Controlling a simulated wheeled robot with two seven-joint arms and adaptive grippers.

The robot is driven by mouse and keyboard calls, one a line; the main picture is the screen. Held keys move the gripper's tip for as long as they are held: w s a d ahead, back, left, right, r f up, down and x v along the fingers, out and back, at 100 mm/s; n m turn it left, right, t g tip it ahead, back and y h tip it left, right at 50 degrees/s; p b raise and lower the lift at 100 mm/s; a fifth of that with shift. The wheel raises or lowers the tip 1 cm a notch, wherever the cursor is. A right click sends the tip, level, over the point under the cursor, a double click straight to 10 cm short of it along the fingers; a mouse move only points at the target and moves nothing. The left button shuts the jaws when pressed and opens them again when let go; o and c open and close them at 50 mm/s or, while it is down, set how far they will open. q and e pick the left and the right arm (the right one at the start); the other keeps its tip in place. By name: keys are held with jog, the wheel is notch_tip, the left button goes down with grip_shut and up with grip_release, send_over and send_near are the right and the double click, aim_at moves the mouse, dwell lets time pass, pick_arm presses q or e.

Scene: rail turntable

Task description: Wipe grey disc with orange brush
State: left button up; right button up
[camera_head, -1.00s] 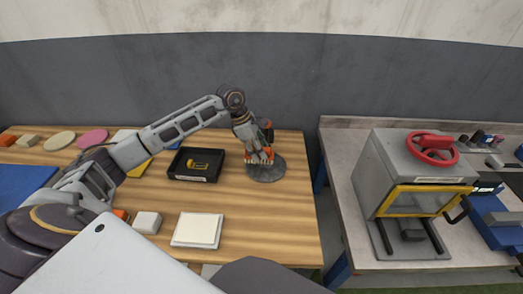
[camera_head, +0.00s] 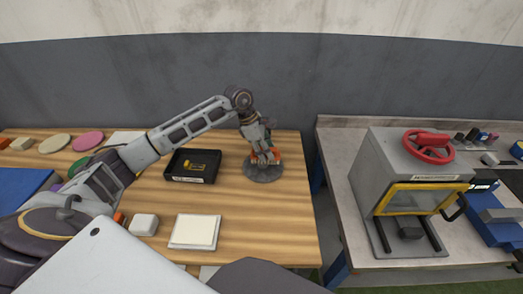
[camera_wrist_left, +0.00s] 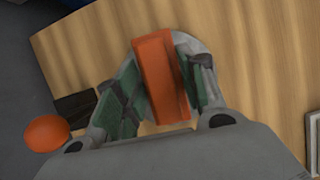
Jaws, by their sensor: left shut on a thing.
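The grey disc (camera_head: 262,174) lies flat on the right part of the wooden table. My left gripper (camera_head: 263,150) is over the disc, shut on the orange brush (camera_head: 272,156), whose pale bristles point down at the disc. Whether the bristles touch it cannot be told for sure. In the left wrist view the brush (camera_wrist_left: 160,78) is clamped between the green-padded fingers, and the grey disc (camera_wrist_left: 195,45) shows partly behind it. My right gripper is not in view.
A black tray (camera_head: 176,178) with a yellow mark stands left of the disc. A white square block (camera_head: 195,231) lies nearer. Coloured discs and blocks lie at the far left. A separate bench (camera_head: 343,180) with a grey box machine (camera_head: 391,160) stands right, across a gap.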

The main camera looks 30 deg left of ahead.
pick_arm(q)
jog(key=shift+w+d, duration=0.35)
jog(key=shift+d, duration=0.35)
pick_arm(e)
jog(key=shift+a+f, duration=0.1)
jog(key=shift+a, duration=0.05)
pick_arm(q)
jog(key=shift+a, duration=0.1)
jog(key=shift+s+a+b, duration=0.2)
jog(key=shift+s+a, duration=0.2)
jog(key=shift+a, duration=0.3)
jog(key=shift+s+a+b, duration=0.25)
jog(key=shift+s+a, duration=0.15)
jog(key=shift+a, duration=0.35)
jog(key=shift+s+a+b, duration=0.2)
jog(key=shift+s+a, duration=0.2)
jog(key=shift+a, duration=0.3)
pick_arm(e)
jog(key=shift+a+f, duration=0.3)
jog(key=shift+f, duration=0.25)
pick_arm(q)
jog(key=shift+d, duration=0.1)
